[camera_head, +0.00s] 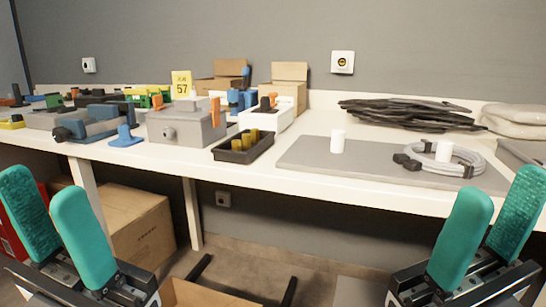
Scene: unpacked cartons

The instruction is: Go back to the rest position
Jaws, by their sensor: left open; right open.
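My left gripper (57,225) is at the lower left of the head view. Its two teal fingers stand apart with nothing between them. My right gripper (487,234) is at the lower right, also with its teal fingers apart and empty. Both are in front of the white workbench (340,190), low in the picture, and touch nothing that I can see.
A grey board (300,160) on the bench bears a white cylinder (338,141) and a coiled grey cable (473,164). A black tray (228,155) holds several brass-coloured pieces. A grey box (187,128) stands beside it. Cardboard cartons (140,228) stand below the bench.

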